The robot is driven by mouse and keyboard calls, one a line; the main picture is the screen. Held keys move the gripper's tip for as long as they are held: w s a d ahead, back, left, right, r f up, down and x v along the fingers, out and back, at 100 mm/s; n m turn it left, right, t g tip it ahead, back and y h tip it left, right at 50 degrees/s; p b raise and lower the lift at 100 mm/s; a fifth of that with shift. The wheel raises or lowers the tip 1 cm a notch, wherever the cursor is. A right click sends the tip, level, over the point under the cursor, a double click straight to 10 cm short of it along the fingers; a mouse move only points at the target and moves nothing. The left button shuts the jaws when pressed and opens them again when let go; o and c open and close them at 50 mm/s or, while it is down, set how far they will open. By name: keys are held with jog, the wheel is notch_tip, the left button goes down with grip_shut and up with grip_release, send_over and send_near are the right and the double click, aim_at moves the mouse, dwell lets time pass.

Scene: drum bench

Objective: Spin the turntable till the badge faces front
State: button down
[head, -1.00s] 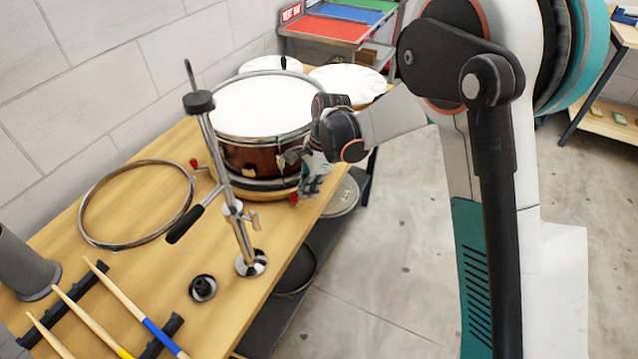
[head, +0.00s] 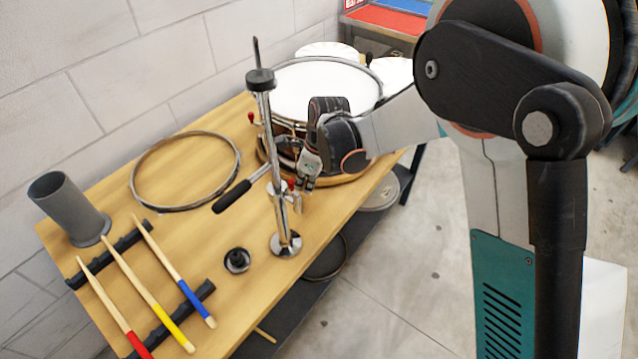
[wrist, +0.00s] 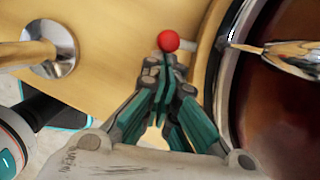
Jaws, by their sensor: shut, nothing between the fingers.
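The drum (head: 318,92) has a white head and a dark red-brown shell. It sits on the low round turntable (head: 338,180), whose wooden rim shows under it. A red knob (wrist: 167,41) on a short rod stands out from the turntable's side. Another red knob (head: 251,117) shows at the left of the drum. My gripper (head: 303,178) is at the front of the turntable, low beside the rim. In the wrist view its fingers (wrist: 163,78) are shut and empty, close behind the knob; contact cannot be told. No badge shows in either view.
A chrome stand (head: 278,180) with a black side handle (head: 231,197) rises just in front of the gripper. A metal hoop (head: 186,170), a grey cup (head: 70,208) and several drumsticks (head: 145,290) lie to the left. Free floor lies right of the bench.

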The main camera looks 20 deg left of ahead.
jog(key=shift+a, duration=3.3)
